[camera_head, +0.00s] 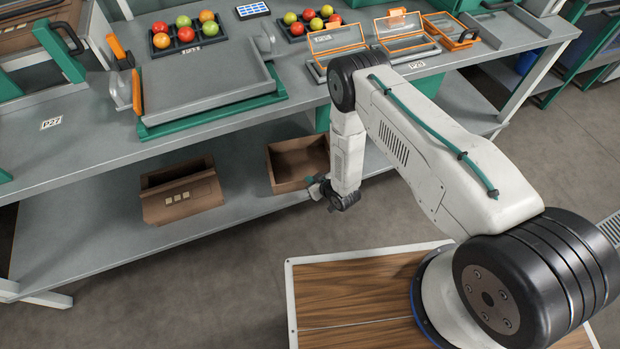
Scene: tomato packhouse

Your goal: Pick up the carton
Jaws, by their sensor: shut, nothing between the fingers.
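Two brown cardboard cartons stand on the lower shelf of the grey bench. The left carton (181,205) is open-topped, with a raised back flap and small pale labels on its front. The right carton (288,182) is a shallow open box and looks empty. My gripper (318,188) hangs low in front of the bench, just right of the right carton's front corner. It is shut and empty. It is small in this view, and I cannot tell whether it touches the carton or the shelf edge.
The bench top overhangs the lower shelf (95,255). On it are a grey tray in a green frame (205,95), two trays of tomatoes (186,36) (311,22), and clear orange-edged boxes (405,45). The shelf is bare left of the left carton. Open floor (190,300) lies in front.

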